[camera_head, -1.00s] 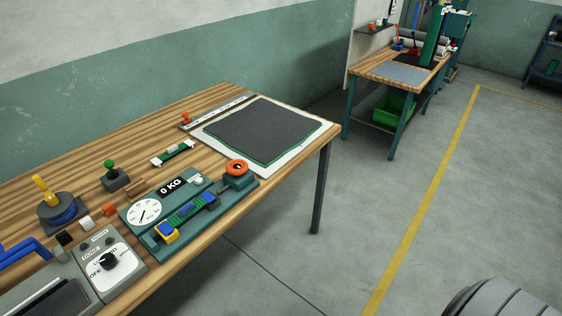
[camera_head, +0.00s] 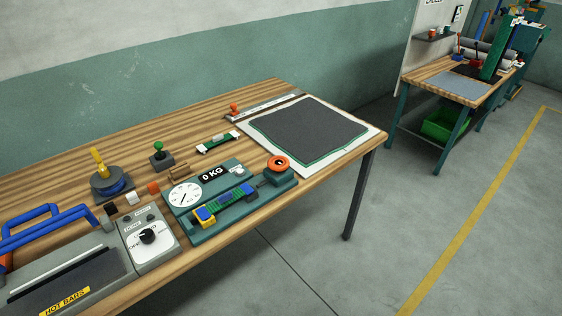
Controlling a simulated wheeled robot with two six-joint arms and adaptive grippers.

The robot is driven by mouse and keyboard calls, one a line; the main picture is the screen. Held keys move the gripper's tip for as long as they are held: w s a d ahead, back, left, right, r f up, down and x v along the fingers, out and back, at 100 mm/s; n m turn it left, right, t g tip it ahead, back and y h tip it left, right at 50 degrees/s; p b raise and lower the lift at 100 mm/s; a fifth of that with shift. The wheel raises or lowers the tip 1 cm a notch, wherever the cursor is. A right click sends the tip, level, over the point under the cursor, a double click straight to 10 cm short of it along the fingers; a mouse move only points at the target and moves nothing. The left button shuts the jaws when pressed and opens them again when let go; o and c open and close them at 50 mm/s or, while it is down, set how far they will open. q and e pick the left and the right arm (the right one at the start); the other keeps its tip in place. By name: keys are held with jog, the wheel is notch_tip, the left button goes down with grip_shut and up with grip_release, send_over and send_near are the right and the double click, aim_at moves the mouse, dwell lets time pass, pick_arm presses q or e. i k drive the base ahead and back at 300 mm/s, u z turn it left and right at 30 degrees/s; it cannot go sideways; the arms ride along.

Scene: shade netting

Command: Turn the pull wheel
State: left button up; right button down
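The pull wheel appears to be the orange-red wheel (camera_head: 279,163) with a dark centre at the right end of a teal tester (camera_head: 228,236) on the wooden table. The tester has a white round dial, a display reading "0 KG", and a blue-and-yellow clamp (camera_head: 205,216) at its left end. A green strip (camera_head: 236,196) lies between the clamp and the wheel. Nothing touches the wheel. Neither of my grippers shows in the head view.
On the wooden table (camera_head: 120,150), a hot-bar sealer (camera_head: 65,285) with a blue handle and a knob box (camera_head: 149,240) stand at left. A dark net sheet (camera_head: 308,130) lies at right. Another bench (camera_head: 450,85) stands at back right. Floor in front is clear.

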aim_at(277, 163)
jog(key=z, duration=0.7)
jog(key=i, duration=0.35)
jog(key=u, duration=2.05)
